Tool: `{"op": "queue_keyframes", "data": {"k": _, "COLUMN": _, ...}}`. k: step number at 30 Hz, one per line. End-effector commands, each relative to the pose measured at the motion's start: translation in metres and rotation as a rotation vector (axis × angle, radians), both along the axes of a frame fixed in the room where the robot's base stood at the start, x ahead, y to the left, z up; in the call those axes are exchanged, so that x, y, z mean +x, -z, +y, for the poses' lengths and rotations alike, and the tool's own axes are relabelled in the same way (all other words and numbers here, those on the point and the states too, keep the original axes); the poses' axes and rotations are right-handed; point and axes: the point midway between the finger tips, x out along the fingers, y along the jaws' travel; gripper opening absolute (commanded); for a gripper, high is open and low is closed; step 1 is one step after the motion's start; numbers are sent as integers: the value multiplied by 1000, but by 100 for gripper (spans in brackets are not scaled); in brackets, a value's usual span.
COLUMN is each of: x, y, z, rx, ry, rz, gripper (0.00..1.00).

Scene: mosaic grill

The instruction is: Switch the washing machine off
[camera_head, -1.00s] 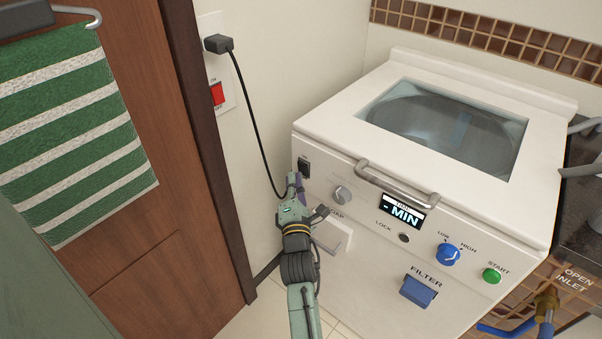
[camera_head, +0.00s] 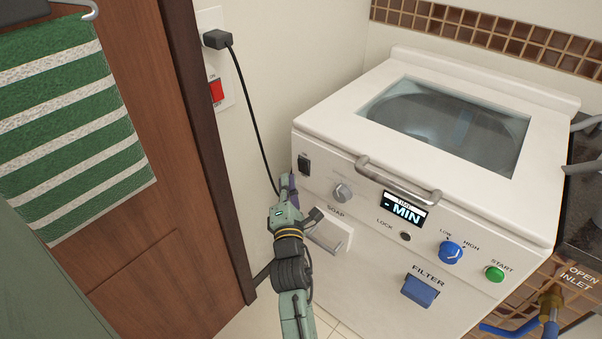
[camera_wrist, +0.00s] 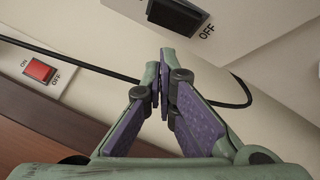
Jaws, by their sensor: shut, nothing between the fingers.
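The white washing machine (camera_head: 345,250) stands in the middle to right of the head view, with its display (camera_head: 404,210) lit and reading "- MIN". Its black rocker switch (camera_head: 304,164) is at the upper left of the front panel. In the wrist view the black switch (camera_wrist: 178,14) is at the top, with "OFF" printed beside it. My gripper (camera_head: 288,180) is just below and left of that switch, apart from it. In the wrist view my gripper (camera_wrist: 159,62) is shut and empty, with its fingertips below the switch.
A red wall switch (camera_head: 216,90) marked ON and OFF sits under a plugged-in black plug (camera_head: 217,39). The black cord (camera_head: 256,118) hangs close behind my gripper. A wooden door (camera_head: 150,190) with a striped towel (camera_head: 75,130) is on the left.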

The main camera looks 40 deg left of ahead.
Motion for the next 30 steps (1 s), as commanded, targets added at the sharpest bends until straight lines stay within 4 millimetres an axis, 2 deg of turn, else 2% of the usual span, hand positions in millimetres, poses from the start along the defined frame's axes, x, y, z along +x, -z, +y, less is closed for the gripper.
{"op": "queue_keyframes", "data": {"k": 6, "x": -23, "y": 0, "z": 2, "rx": 1, "ry": 0, "rz": -1, "gripper": 0}}
{"op": "queue_keyframes", "data": {"k": 12, "x": -38, "y": -3, "z": 3, "rx": -1, "ry": 0, "rz": 1, "gripper": 0}}
{"op": "queue_keyframes", "data": {"k": 30, "x": -39, "y": -5, "z": 3, "rx": 1, "ry": 1, "rz": 0, "gripper": 0}}
